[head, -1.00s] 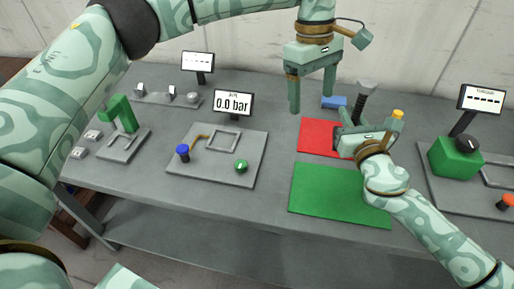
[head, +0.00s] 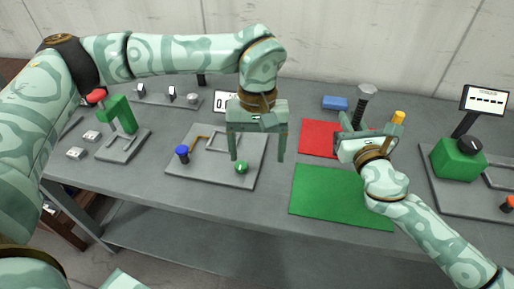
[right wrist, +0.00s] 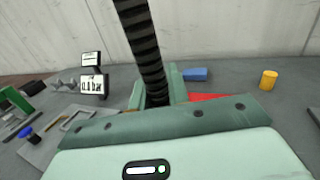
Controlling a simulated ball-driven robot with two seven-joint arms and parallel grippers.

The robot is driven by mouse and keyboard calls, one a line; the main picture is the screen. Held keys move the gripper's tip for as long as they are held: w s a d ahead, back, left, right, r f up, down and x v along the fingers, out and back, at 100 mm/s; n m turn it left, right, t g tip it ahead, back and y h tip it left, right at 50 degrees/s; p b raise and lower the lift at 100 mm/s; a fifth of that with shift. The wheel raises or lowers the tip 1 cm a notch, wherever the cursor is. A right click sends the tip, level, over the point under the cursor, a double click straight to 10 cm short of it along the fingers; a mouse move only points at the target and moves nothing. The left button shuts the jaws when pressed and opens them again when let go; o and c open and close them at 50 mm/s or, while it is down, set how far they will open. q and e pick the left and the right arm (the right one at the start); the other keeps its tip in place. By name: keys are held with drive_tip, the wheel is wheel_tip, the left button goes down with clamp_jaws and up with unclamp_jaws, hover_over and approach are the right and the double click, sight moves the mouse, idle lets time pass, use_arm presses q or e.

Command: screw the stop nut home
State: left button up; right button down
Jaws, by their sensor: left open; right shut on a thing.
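My right gripper (head: 352,135) is shut on a dark threaded rod with a wider grey top (head: 366,91), which stands up out of its jaws. The rod (right wrist: 146,50) also shows in the right wrist view, where its top is out of frame and its lower end is hidden by the gripper body. My left gripper (head: 258,150) is open and empty, with its fingers pointing down over the right part of the grey plate with the green button. It is well to the left of the rod. I cannot make out a separate stop nut in either view.
A red mat (head: 318,138) and a green mat (head: 340,200) lie on the table. A blue block (head: 335,103) and a yellow cylinder (head: 398,117) are near the rod. A grey plate (head: 215,178) with buttons is at centre left, a green box (head: 457,160) at right.

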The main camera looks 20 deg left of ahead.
drive_tip(key=shift+r, duration=0.15)
drive_tip(key=c, duration=1.3)
unclamp_jaws()
drive_tip(key=shift+o, duration=0.2)
drive_tip(key=p+v, duration=0.2)
drive_tip(key=v, duration=1.4)
drive_tip(key=shift+d+p, duration=0.15)
drive_tip(key=shift+p, duration=0.15)
drive_tip(key=shift+s, duration=0.1)
